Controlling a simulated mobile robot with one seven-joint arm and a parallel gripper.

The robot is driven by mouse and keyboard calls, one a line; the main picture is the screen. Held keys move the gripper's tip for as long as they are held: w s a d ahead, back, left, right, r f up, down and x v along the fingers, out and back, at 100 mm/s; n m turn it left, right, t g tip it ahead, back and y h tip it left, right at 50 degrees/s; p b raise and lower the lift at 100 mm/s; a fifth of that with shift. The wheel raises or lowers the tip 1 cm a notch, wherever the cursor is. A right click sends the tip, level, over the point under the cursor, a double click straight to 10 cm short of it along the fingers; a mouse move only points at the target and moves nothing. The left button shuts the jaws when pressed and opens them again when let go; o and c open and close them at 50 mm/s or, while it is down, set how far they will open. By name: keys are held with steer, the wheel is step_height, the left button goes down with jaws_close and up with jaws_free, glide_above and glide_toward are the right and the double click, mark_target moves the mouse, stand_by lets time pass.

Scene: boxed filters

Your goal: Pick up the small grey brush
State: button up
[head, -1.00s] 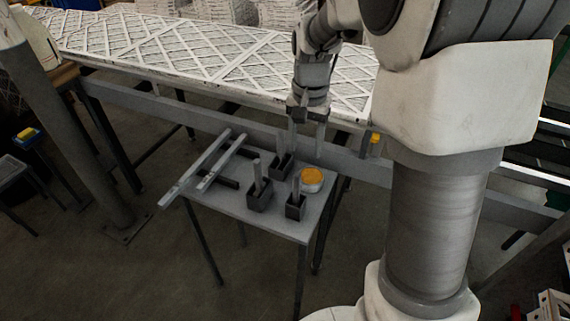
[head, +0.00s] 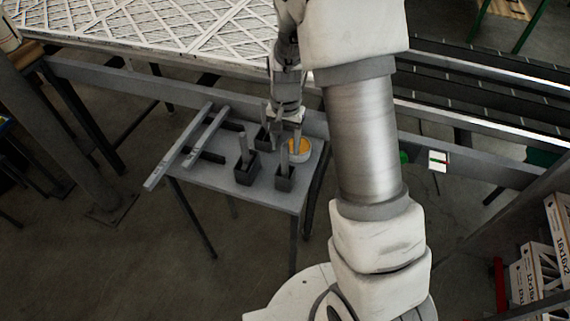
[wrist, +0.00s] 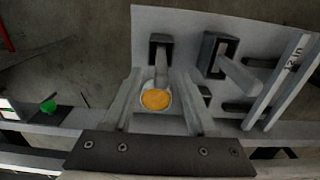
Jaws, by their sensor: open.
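Three similar dark square blocks with upright grey bars, which look like the brushes, stand on a small grey table (head: 215,190). One is at the front (head: 285,178), one at the left (head: 246,168), one at the back (head: 264,138). I cannot tell which is the small grey brush. My gripper (head: 284,122) is open and empty above the table's back part. In the wrist view, the front block (wrist: 160,42) lies beyond the fingertips, its bar pointing between them. The left block (wrist: 220,48) is to the right. The back block is mostly hidden by the right finger.
A white tub with a yellow top (head: 300,148) stands beside the blocks; in the wrist view it shows between my fingers (wrist: 156,99). Long grey bars (head: 180,148) overhang the table's left side. A rail and white filter panels (head: 160,30) lie behind.

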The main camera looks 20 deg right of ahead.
mark_target(285, 158)
steer(key=shift+f+p, duration=0.4)
steer(key=shift+f, duration=2.45)
jaws_close()
